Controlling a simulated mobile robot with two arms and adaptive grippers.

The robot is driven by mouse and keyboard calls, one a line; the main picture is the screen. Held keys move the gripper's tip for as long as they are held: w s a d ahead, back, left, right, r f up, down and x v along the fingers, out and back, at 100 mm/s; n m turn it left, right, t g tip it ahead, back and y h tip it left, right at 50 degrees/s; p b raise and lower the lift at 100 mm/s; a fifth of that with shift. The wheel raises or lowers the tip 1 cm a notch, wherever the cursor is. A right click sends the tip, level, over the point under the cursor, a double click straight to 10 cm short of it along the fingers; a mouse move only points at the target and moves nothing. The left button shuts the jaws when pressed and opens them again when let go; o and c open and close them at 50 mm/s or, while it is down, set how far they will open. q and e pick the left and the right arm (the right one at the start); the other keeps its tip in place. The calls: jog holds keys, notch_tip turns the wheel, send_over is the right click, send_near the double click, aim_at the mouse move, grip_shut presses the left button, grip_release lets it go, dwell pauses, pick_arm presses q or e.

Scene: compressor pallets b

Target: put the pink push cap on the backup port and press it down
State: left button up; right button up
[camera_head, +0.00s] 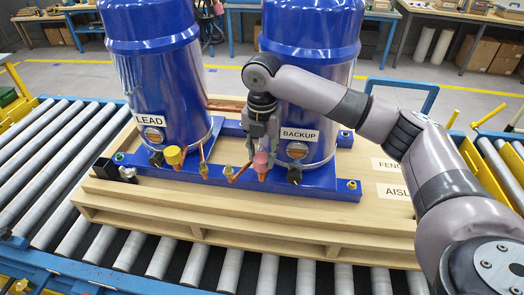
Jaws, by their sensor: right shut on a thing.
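The pink push cap (261,160) is between the fingertips of my right gripper (260,150), which points down and is shut on it. The cap is in front of the blue compressor labelled BACKUP (318,88). It appears right over or on a short copper stub of the backup port (262,175). I cannot tell whether it is seated, as the gripper and cap hide the stub's top. My left gripper is not in view.
Copper pipes (238,172) rise near the backup port. Both compressors are on a wooden pallet (200,208) over a roller conveyor (160,255).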

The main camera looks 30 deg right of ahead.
aim_at(262, 157)
jog(key=shift+f, duration=0.55)
jog(key=o, duration=1.1)
jog(key=shift+o, duration=0.2)
jog(key=shift+r, duration=0.1)
notch_tip(262, 157, up, 12)
